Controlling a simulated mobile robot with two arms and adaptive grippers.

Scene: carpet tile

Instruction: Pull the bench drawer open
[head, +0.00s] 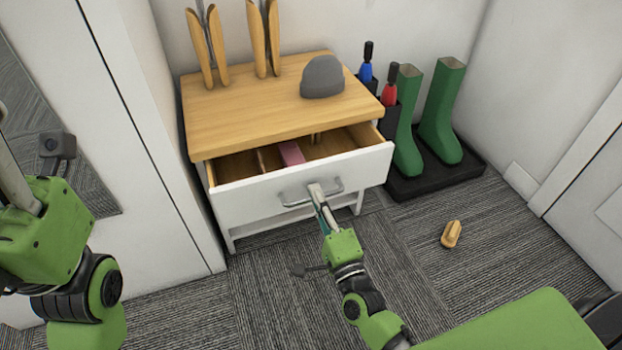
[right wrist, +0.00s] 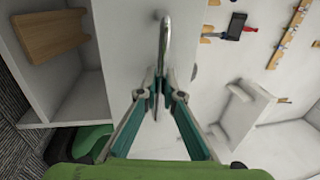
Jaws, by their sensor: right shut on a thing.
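The bench (head: 250,105) has a light wood top and a white body. Its white drawer (head: 245,202) stands open, with its inside showing from above. My right gripper (head: 319,194) is shut on the grey bar handle (head: 290,203) at the middle of the drawer front. In the right wrist view the fingertips (right wrist: 160,92) close around the metal handle (right wrist: 166,40). My left gripper (head: 12,170) is at the left edge, partly cut off, away from the bench; its jaw state does not show.
A pink item (head: 291,153) lies in the drawer. A grey beanie (head: 322,78) and wooden shoe trees (head: 207,48) are on the bench top. Green boots (head: 440,112) stand on a black tray (head: 430,180) at right. A wooden brush (head: 451,234) lies on the carpet.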

